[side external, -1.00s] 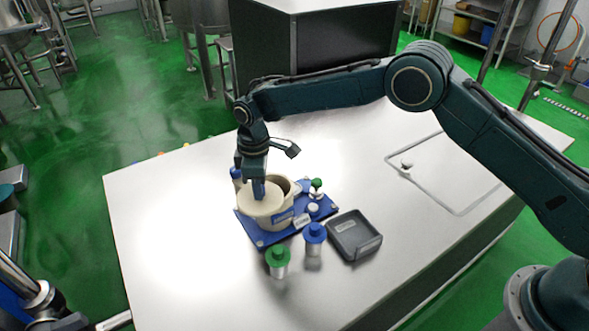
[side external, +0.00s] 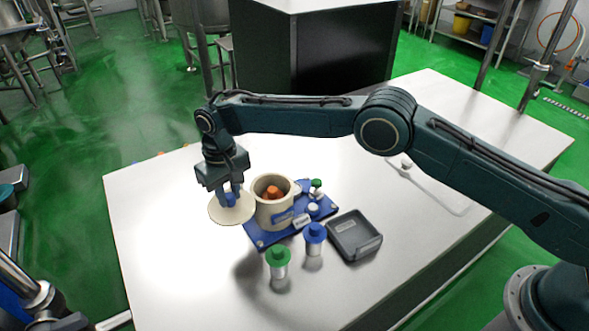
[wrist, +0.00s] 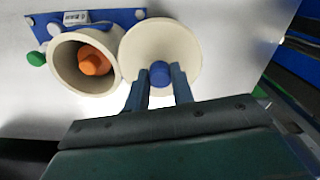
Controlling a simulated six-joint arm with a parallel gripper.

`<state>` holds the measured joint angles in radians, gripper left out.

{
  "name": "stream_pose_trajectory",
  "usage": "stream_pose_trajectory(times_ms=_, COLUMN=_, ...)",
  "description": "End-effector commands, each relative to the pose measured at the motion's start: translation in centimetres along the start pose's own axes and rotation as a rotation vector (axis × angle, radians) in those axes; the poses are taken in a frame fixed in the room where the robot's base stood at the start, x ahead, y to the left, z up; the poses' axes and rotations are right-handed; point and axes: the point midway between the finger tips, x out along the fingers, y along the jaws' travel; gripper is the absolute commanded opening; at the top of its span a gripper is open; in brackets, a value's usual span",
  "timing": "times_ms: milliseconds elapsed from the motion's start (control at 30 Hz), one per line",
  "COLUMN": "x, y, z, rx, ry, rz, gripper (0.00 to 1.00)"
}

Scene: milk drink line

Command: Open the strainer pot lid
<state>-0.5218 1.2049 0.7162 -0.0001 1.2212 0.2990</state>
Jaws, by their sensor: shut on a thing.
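The strainer pot (side external: 274,206) is a cream pot on a blue base plate (side external: 262,239). Its mouth is uncovered, and an orange knobbed piece (side external: 272,192) shows inside. The pot lid (side external: 222,213) is a round cream disc with a blue knob, to the left of the pot in the side view. My gripper (side external: 230,194) is shut on the lid's blue knob. In the wrist view, the fingers of my gripper (wrist: 160,80) are on both sides of the blue knob (wrist: 160,73), and the lid (wrist: 181,43) is beside the pot (wrist: 62,68). I cannot tell how high the lid is above the table.
A green-capped container (side external: 278,262) and a blue-capped one (side external: 314,239) stand in front of the plate. A dark grey tray (side external: 354,236) lies to their right. Small green- and white-topped items stand on the plate's right end. The left of the table is clear.

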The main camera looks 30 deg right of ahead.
Motion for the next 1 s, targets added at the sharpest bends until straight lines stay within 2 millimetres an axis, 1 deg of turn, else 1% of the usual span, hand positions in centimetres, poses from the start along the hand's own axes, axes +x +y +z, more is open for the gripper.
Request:
stream_pose_trajectory(times_ms=200, x=-0.09, y=-0.27, z=-0.31, rx=0.036, ry=0.002, rz=-0.001, gripper=0.00)
stream_pose_trajectory(times_ms=567, x=-0.12, y=-0.28, z=-0.36, rx=0.041, ry=0.003, rz=-0.001, gripper=0.00)
stream_pose_trajectory(times_ms=600, x=-0.12, y=-0.28, z=-0.36, rx=0.041, ry=0.003, rz=-0.001, gripper=0.26)
stream_pose_trajectory(times_ms=667, x=-0.11, y=-0.28, z=-0.35, rx=0.041, ry=0.003, rz=-0.001, gripper=0.38)
stream_pose_trajectory(times_ms=700, x=-0.11, y=-0.27, z=-0.35, rx=0.040, ry=0.003, rz=-0.001, gripper=0.45)
stream_pose_trajectory(times_ms=1000, x=-0.06, y=-0.26, z=-0.31, rx=0.040, ry=0.001, rz=0.000, gripper=0.46)
